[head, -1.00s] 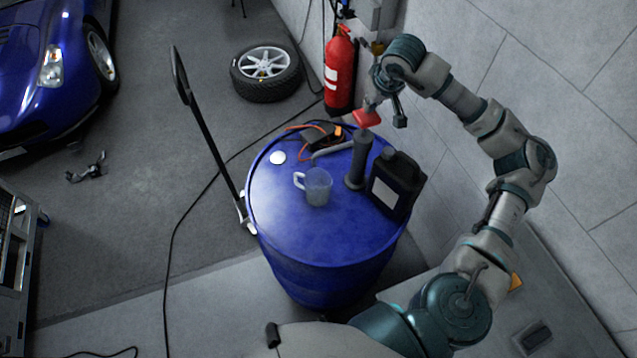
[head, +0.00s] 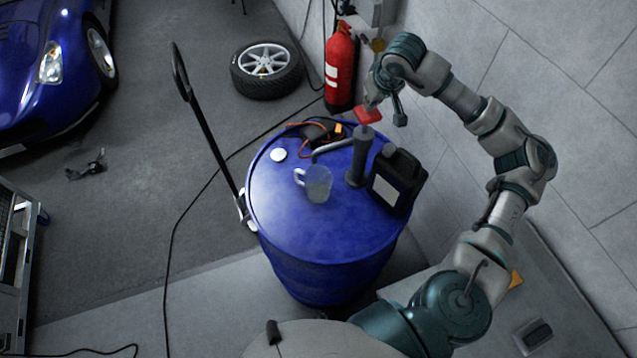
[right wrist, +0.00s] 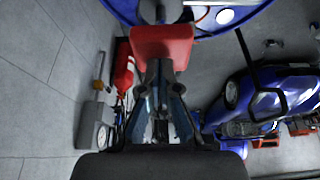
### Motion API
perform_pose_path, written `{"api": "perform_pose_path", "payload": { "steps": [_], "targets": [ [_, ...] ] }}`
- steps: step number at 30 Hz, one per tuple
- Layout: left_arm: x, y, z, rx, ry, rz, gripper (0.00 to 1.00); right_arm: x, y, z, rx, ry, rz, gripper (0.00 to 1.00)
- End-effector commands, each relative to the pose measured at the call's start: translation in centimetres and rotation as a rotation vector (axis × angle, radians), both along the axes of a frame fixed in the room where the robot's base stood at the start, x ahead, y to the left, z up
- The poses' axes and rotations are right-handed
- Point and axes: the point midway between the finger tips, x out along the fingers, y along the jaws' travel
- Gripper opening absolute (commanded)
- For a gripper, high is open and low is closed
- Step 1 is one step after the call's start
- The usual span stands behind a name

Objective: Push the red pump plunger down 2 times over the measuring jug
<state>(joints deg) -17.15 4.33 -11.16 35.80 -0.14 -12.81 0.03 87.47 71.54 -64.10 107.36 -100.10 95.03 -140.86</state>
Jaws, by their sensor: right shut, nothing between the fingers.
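The red pump plunger (head: 368,115) tops an upright dark grey pump cylinder (head: 359,158) on a blue drum (head: 318,232). It sits close above the cylinder. A grey spout tube (head: 332,147) runs left from the pump. The clear measuring jug (head: 318,184) stands left of the pump, its handle to the left. I cannot tell whether the spout end is over its mouth. My right gripper (head: 371,103) is shut and empty, right at the plunger's top. In the right wrist view the fingertips (right wrist: 159,65) meet the red plunger's (right wrist: 163,44) edge; contact is unclear. My left gripper is not in view.
A black canister (head: 396,180) stands close right of the pump. A dark device with orange leads (head: 322,131) and a white disc (head: 278,155) lie on the drum. A fire extinguisher (head: 340,68) hangs behind. A black trolley handle (head: 205,130) rises at left.

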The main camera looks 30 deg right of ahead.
Motion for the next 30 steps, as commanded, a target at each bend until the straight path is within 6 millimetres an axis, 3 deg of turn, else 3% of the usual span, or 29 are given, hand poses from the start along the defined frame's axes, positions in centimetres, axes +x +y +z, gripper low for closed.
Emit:
{"api": "perform_pose_path", "payload": {
  "steps": [30],
  "targets": [
    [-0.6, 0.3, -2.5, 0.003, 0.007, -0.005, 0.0, 0.0, 0.1, -3.9, 0.0, 0.004, 0.0, 0.0]
  ]
}}
